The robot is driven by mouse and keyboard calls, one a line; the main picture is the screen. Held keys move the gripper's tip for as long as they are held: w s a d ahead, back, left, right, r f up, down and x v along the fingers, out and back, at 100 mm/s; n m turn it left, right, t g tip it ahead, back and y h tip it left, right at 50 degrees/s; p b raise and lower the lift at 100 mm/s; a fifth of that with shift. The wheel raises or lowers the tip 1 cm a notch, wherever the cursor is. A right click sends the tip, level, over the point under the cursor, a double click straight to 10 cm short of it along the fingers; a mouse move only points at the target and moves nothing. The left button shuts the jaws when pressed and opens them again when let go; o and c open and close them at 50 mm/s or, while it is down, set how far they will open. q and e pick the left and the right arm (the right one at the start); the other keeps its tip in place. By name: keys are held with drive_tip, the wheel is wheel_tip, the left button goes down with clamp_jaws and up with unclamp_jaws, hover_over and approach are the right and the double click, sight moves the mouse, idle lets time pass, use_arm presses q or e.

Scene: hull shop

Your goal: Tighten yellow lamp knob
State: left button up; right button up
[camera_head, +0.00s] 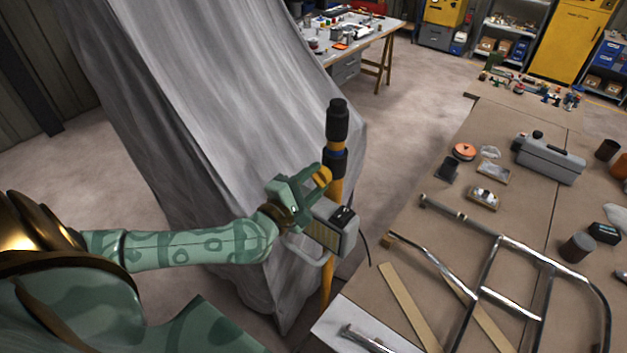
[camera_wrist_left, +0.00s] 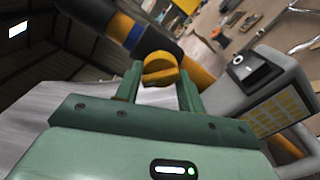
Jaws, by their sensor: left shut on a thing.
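The yellow lamp knob (camera_wrist_left: 160,68) sits between the two fingers of my left gripper (camera_wrist_left: 160,85) in the left wrist view. In the head view the knob (camera_head: 322,177) shows at the tips of my left gripper (camera_head: 307,187), beside the yellow pole. My left gripper is shut on the knob. The lamp (camera_head: 330,228), a grey box with a yellow gridded face, is on the pole just below the gripper. The pole (camera_head: 335,190) is yellow with black and blue bands and stands upright. My right gripper is in neither view.
A grey draped sheet (camera_head: 200,100) hangs behind and left of the pole. A brown workbench (camera_head: 520,215) at right holds a metal tube frame (camera_head: 485,280), a grey case (camera_head: 548,158) and small parts. Open floor (camera_head: 410,110) lies beyond the pole.

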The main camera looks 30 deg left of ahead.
use_arm(q)
drive_tip(key=m, duration=0.5)
drive_tip(key=shift+r+m, duration=0.1)
drive_tip(key=shift+m, duration=0.2)
drive_tip(key=m, duration=0.4)
drive_tip(key=shift+m, duration=0.6)
drive_tip(key=o, duration=1)
drive_tip(key=shift+s, duration=0.1)
drive_tip(key=s+b, duration=0.1)
drive_tip(key=s, duration=0.4)
drive_tip(key=s+b, duration=0.1)
drive_tip(key=s, duration=0.4)
drive_tip(key=s+a+b, duration=0.1)
drive_tip(key=s, duration=0.5)
drive_tip(key=shift+a, duration=0.1)
